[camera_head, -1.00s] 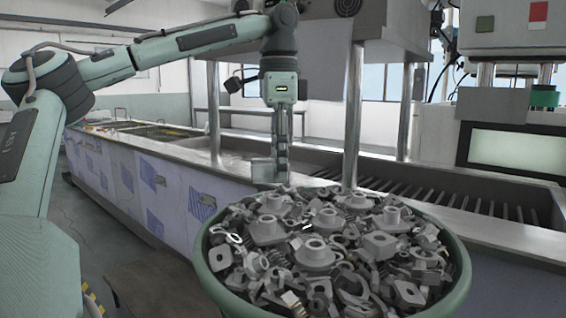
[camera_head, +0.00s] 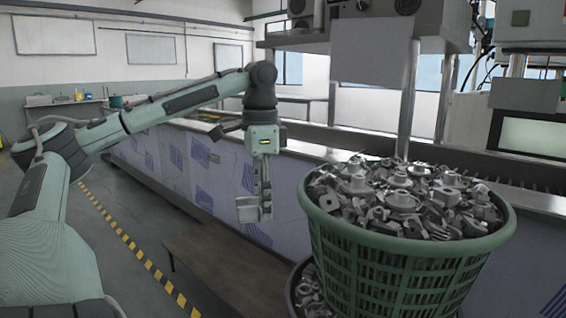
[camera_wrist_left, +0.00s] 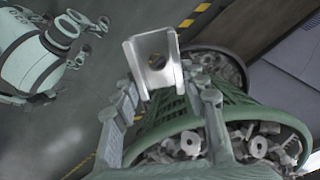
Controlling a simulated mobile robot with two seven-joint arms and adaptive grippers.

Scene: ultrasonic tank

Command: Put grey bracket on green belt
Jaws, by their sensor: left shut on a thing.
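The grey bracket (camera_head: 248,211) is a U-shaped metal piece with a round hole. The hole shows clearly in the left wrist view, where the bracket (camera_wrist_left: 150,58) sits at the fingertips. My left gripper (camera_head: 263,196) points down and is shut on the bracket. It holds it in the air, left of the green basket in the head view and in front of the tank's side. I see no green belt in these frames. My right gripper is not in view.
The green basket (camera_head: 395,268) is heaped with grey metal parts. A darker container (camera_head: 300,290) with parts stands partly behind it. The long tank (camera_head: 290,185) runs behind, with metal posts. A low brown bench (camera_head: 215,262) stands below. Yellow-black tape (camera_head: 130,243) marks open floor on the left.

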